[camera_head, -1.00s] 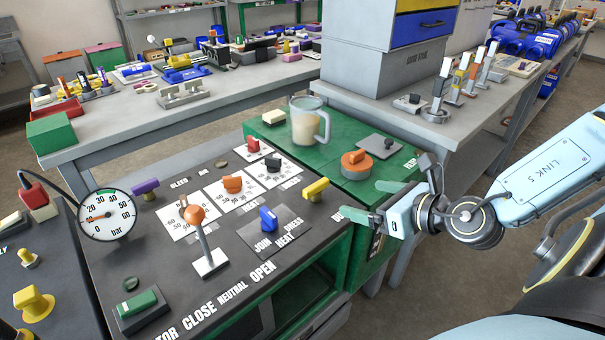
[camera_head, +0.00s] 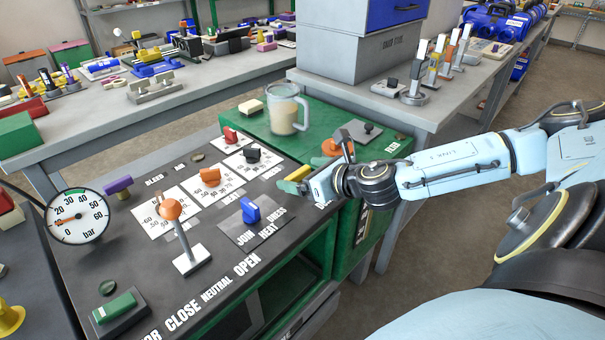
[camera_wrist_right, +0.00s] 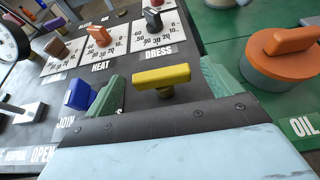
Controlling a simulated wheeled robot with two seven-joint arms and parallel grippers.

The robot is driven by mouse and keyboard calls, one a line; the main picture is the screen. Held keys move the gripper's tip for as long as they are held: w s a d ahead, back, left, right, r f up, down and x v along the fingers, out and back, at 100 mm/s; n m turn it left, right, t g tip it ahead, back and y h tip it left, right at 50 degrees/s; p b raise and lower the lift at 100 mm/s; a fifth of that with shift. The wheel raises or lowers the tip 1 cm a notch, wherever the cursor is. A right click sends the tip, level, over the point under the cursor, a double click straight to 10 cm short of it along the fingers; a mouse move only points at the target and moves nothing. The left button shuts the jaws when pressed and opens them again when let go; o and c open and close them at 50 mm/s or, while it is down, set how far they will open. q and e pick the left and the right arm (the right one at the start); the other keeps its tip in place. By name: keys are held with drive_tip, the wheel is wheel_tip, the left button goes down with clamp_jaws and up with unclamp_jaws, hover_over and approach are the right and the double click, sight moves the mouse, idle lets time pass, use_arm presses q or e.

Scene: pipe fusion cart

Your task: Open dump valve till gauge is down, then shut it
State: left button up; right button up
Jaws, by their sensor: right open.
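The pressure gauge (camera_head: 77,216) stands at the left of the dark panel; its orange needle points left, near the 10 mark. A yellow valve handle (camera_head: 298,173) is at the panel's right edge, and its label is hidden. My right gripper (camera_head: 305,176) is open at the yellow handle. In the right wrist view the yellow handle (camera_wrist_right: 161,76) lies between the two green fingers of my right gripper (camera_wrist_right: 160,86), with gaps at both ends. A purple handle (camera_head: 117,186) by the BLEED label is at the panel's far left. My left gripper is not in view.
An orange-knobbed lever (camera_head: 184,236), a blue knob (camera_head: 250,210) and a green switch (camera_head: 114,307) are on the panel. The glass jug (camera_head: 284,113) and an orange oil cap (camera_wrist_right: 283,55) stand on the green cabinet, close to my right arm.

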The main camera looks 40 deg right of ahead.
drive_tip(key=shift+w+f, duration=0.1)
drive_tip(key=shift+w, duration=0.2)
drive_tip(key=c, duration=1)
